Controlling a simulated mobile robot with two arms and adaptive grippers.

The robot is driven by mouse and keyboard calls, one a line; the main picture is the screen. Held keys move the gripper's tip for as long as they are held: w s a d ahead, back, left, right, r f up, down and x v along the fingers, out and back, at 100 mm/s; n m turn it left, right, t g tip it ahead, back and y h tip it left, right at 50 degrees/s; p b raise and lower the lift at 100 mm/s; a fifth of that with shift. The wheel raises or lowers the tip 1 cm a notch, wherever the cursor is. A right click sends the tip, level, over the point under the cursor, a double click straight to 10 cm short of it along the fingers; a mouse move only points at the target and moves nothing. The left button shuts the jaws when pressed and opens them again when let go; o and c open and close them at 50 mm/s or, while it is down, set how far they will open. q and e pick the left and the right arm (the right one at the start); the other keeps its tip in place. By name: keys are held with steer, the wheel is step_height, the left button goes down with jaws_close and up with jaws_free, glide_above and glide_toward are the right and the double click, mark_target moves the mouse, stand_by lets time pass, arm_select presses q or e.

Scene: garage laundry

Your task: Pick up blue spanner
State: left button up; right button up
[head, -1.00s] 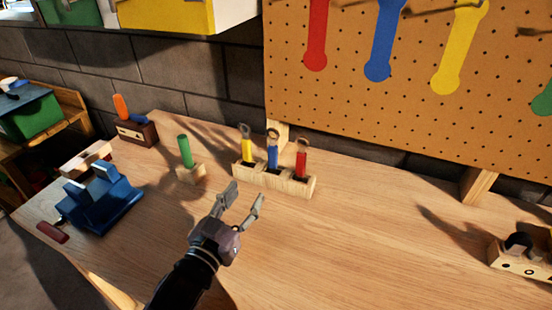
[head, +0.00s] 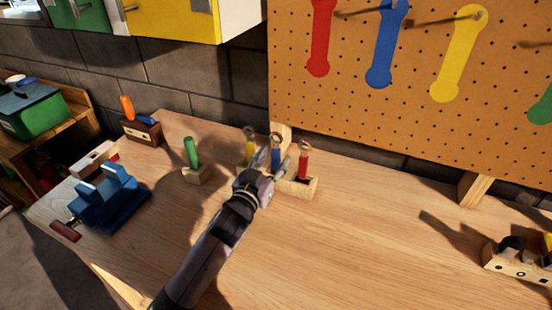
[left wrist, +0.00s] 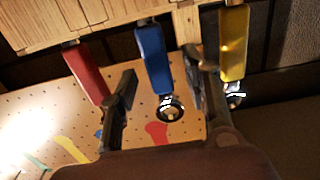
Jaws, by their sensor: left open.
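The blue spanner (head: 275,148) stands upright in the wooden holder (head: 303,188) on the workbench, between the yellow spanner (head: 250,143) and the red spanner (head: 303,160). My left gripper (head: 272,164) is open in front of the holder and hides part of it and the lower part of the blue spanner. In the left wrist view the blue spanner (left wrist: 154,62) shows between the two open fingers of my left gripper (left wrist: 160,72), with a gap on both sides. The yellow handle (left wrist: 233,45) is close beside one finger. My right gripper is not in view.
A green-handled tool (head: 190,152) in a small block and a blue vise (head: 112,202) stand to the left. The pegboard (head: 420,120) rises behind the bench. A wooden block with dark tools (head: 515,258) is at the right. The bench middle is bare.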

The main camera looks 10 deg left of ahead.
arm_select(q)
steer(key=shift+w+d, duration=0.25)
steer(key=shift+w, duration=0.8)
steer(key=shift+c, duration=0.5)
jaws_close()
